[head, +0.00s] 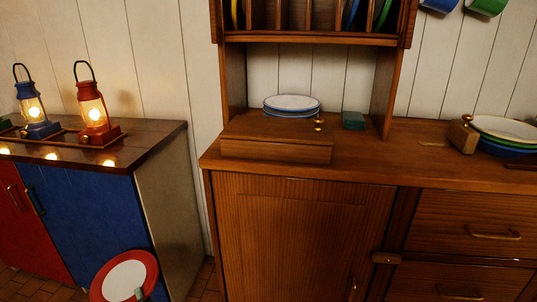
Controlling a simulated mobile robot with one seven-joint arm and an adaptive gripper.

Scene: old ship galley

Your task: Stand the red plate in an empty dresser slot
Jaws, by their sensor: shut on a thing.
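The red plate (125,276), with a broad red rim and a white middle, is at the bottom left of the head view, face towards the camera and cut off by the lower edge. A small piece of my gripper (139,294) shows at its lower part, shut on the plate; the rest is out of view. The dresser rack (315,39) is at the top, cut off by the upper edge. Its leftmost slot holds a yellow plate (235,14). A blue plate (351,14) and a green plate (383,14) stand in the right slots. Several middle slots look empty.
Two lit lanterns (93,108) stand on the left cabinet (160,143).

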